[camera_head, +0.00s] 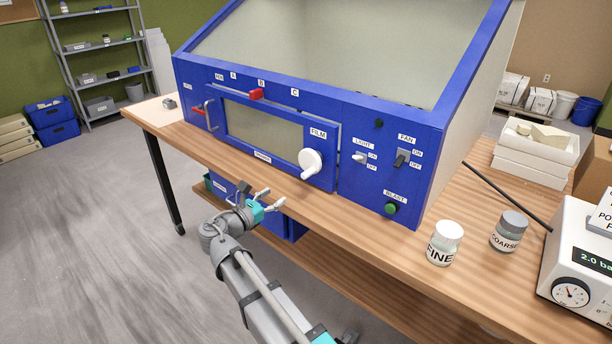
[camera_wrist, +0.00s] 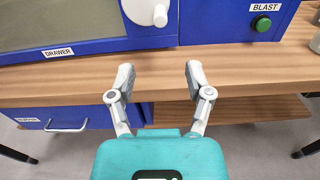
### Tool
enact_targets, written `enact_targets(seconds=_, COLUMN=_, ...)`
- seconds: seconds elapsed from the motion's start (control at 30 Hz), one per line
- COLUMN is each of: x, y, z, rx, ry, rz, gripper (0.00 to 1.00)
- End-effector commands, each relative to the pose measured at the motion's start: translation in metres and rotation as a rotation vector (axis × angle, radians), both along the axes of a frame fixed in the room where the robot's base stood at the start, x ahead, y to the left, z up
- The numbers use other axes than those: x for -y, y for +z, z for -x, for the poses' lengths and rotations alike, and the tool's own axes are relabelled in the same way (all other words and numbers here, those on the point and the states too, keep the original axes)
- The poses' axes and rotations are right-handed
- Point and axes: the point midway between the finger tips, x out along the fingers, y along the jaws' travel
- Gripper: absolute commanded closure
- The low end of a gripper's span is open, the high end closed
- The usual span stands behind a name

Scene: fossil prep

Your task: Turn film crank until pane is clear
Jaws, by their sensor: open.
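The film crank (camera_head: 311,162) is a white round knob with a handle, under the FILM label on the front of the blue cabinet (camera_head: 385,160). Its handle points down and slightly left. The crank also shows at the top of the wrist view (camera_wrist: 150,12). The window pane above (camera_head: 340,45) looks dull grey-beige, and I cannot make out anything behind it. A smaller grey-beige panel (camera_head: 262,128) lies left of the crank. My gripper (camera_head: 262,199) is open and empty, in front of the table edge, below and apart from the crank. It also shows in the wrist view (camera_wrist: 160,78).
A LIGHT switch (camera_head: 360,157), FAN switch (camera_head: 402,158) and green BLAST button (camera_head: 391,208) sit right of the crank. FINE (camera_head: 444,243) and COARSE (camera_head: 508,231) jars stand on the wooden table (camera_head: 400,250).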

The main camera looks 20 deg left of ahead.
Motion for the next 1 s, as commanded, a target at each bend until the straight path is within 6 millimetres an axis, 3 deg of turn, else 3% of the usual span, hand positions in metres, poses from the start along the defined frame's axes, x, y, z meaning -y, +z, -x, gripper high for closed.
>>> enact_targets(seconds=0.53, x=0.005, y=0.000, z=-0.012, rx=0.001, ry=-0.003, rz=-0.003, gripper=0.34)
enact_targets(seconds=1.0, x=0.028, y=0.000, z=-0.069, rx=0.001, ry=-0.002, rz=-0.003, gripper=0.34)
